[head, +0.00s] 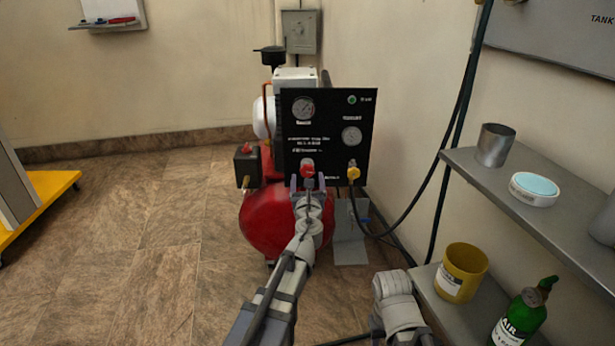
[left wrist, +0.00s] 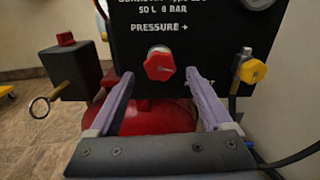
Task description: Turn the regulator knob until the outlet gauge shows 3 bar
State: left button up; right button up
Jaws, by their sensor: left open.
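The red regulator knob (head: 307,168) is on the lower part of a black panel (head: 325,148), below a white "PRESSURE +" label in the left wrist view, where the knob (left wrist: 159,66) shows too. My left gripper (head: 308,183) is open in front of the knob. In the left wrist view its fingers (left wrist: 160,76) reach up on either side of the knob, apart from it. Two round gauges show on the panel, one at upper left (head: 303,108) and one at right (head: 351,137). Their readings are too small to tell.
A red compressor tank (head: 262,222) stands below the panel. A yellow fitting (head: 352,173) with a dark hose is right of the knob.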

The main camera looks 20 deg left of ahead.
pick_arm(q)
jog(key=v, duration=0.5)
